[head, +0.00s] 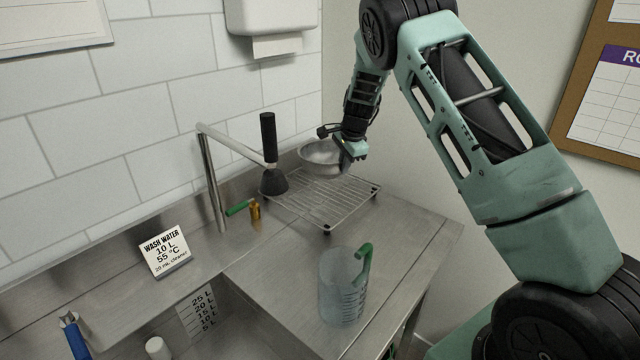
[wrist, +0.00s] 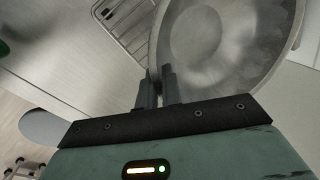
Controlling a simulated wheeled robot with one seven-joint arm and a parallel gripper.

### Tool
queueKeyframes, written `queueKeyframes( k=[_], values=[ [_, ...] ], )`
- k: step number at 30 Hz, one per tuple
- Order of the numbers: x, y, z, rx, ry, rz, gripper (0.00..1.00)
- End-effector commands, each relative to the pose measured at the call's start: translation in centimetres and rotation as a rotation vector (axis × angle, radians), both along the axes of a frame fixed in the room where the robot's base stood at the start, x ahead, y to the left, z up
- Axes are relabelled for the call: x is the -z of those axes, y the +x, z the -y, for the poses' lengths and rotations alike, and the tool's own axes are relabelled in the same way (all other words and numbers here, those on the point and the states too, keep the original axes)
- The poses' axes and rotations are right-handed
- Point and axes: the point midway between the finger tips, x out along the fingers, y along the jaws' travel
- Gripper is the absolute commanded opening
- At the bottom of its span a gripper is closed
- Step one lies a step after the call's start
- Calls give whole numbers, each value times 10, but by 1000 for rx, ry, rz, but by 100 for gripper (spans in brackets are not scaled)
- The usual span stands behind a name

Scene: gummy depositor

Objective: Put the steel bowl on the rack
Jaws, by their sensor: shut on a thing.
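The steel bowl (head: 322,156) is at the back of the rack in the head view, its open side up. In the wrist view the bowl (wrist: 225,40) fills the upper right, with its rim between my fingertips. My gripper (head: 346,160) is shut on the bowl's near right rim; its fingers (wrist: 160,88) show in the wrist view. The wire rack (head: 330,208) stands on the steel counter. The bowl is over or just above the rack's back part; I cannot tell whether it touches the wires.
A black plunger-like tool (head: 270,155) stands at the rack's left side, beside the faucet pipe (head: 212,180). A clear measuring jug (head: 340,290) with a green handle stands on the counter in front. The sink basin (head: 235,325) is at the lower left. The rack's front half is bare.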

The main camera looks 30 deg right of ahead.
Motion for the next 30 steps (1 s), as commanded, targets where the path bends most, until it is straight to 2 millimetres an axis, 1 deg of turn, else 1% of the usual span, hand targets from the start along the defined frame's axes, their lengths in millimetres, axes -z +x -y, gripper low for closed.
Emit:
queueKeyframes(
  k=[7,9,14,21,30],
  values=[
    [42,-2,0,1,1,-5,0],
    [50,-1,0,2,2,-3,0],
    [61,-1,0,0,1,-3,0],
    [91,-1,0,1,1,-3,0],
    [95,0,0,0,1,-1,0]
  ],
)
